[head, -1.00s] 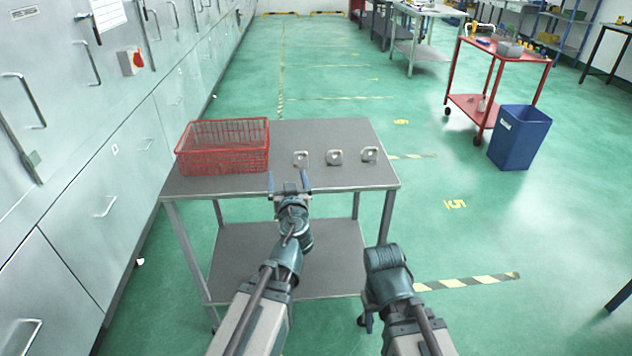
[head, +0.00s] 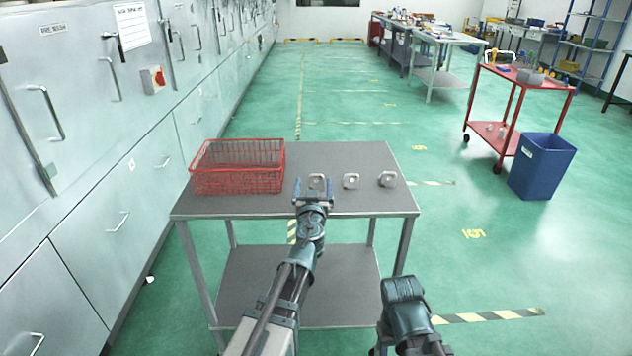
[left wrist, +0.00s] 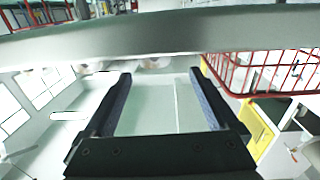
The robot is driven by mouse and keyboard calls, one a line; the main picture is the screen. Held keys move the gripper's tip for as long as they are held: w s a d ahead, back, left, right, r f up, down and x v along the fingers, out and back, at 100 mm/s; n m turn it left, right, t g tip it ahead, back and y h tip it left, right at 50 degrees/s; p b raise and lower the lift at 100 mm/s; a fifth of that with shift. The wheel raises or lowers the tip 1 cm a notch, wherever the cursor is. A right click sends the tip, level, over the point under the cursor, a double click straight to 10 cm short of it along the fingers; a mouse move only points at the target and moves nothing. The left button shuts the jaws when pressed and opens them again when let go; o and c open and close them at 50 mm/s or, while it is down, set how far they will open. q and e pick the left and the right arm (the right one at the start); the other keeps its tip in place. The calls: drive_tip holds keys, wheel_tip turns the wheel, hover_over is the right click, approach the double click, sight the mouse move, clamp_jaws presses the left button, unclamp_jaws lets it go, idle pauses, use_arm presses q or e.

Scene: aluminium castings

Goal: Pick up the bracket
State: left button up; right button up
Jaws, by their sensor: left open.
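Three small pale metal brackets stand in a row on the grey table: a left one (head: 317,181), a middle one (head: 351,181) and a right one (head: 388,179). My left gripper (head: 313,190) is open and empty at the table's front edge, in line with the left bracket and just on the near side of it. Its fingers partly overlap that bracket's lower part in the picture. In the left wrist view the two fingers (left wrist: 158,85) stand wide apart with nothing between them; I cannot make out a bracket clearly there. My right arm shows at lower right, its gripper out of sight.
A red wire basket (head: 238,168) stands on the table's (head: 340,154) left part; it also shows in the left wrist view (left wrist: 270,70). Grey cabinets line the left. A blue bin (head: 541,166) and a red cart (head: 520,75) stand at right. The tabletop behind the brackets is clear.

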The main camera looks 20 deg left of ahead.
sight(317, 177)
use_arm(q)
drive_tip(key=shift+w+a+f, duration=0.1)
drive_tip(key=shift+w+f, duration=0.1)
drive_tip(key=shift+w, duration=0.45)
drive_tip(key=w, duration=0.2)
drive_tip(key=w+b, duration=0.1)
drive_tip(key=shift+w+f, duration=0.3)
drive_tip(key=shift+w, duration=0.05)
drive_tip(key=shift+w+a, duration=0.25)
drive_tip(key=shift+w, duration=0.05)
clamp_jaws()
drive_tip(key=shift+d+r, duration=0.1)
drive_tip(key=shift+r, duration=0.05)
